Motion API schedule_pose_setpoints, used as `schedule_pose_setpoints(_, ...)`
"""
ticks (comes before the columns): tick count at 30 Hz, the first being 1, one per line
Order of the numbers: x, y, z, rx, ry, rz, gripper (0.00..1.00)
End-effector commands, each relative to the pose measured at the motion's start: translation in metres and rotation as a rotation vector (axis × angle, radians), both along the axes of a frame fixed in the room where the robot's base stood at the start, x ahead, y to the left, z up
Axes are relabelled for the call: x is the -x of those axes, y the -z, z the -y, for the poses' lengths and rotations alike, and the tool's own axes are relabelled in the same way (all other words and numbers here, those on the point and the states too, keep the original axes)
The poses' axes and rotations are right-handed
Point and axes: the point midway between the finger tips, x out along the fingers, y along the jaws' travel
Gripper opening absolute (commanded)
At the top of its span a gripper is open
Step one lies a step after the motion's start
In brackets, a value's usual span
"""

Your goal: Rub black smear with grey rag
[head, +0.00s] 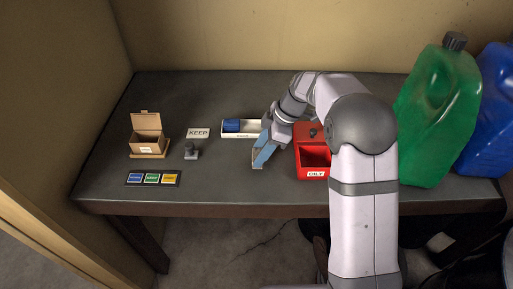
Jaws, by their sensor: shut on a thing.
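My gripper (260,159) is low over the middle of the table, just right of the white tray and left of the red box. It is shut on a small grey-blue thing, which looks like the grey rag (258,164); little of it shows between the fingers. I cannot tell whether it touches the table top. I cannot make out the black smear on the dark table; the gripper and arm hide part of the surface.
A white tray (243,135) holds a blue cloth (231,126). A red box (314,173) marked OILY stands close right. A cardboard box (146,144), KEEP sign (198,133), dark knob (191,152) and label strip (153,178) are left. Green (435,115) and blue (488,115) jugs stand right.

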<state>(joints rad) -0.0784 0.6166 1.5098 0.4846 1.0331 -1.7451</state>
Motion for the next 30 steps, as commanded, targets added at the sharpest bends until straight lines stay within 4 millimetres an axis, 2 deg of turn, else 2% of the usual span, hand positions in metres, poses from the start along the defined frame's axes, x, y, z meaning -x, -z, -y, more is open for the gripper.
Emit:
schedule_pose_setpoints(15, 0.001, -0.003, 0.071, 0.001, 0.003, -0.001, 0.2)
schedule_pose_setpoints(23, 0.001, -0.003, 0.1, 0.0, 0.002, 0.0, 0.2)
schedule_pose_setpoints(24, 0.0, -0.006, 0.091, 0.0, -0.005, 0.001, 0.2)
schedule_pose_setpoints(30, 0.001, -0.013, 0.069, 0.0, -0.004, 0.0, 0.2)
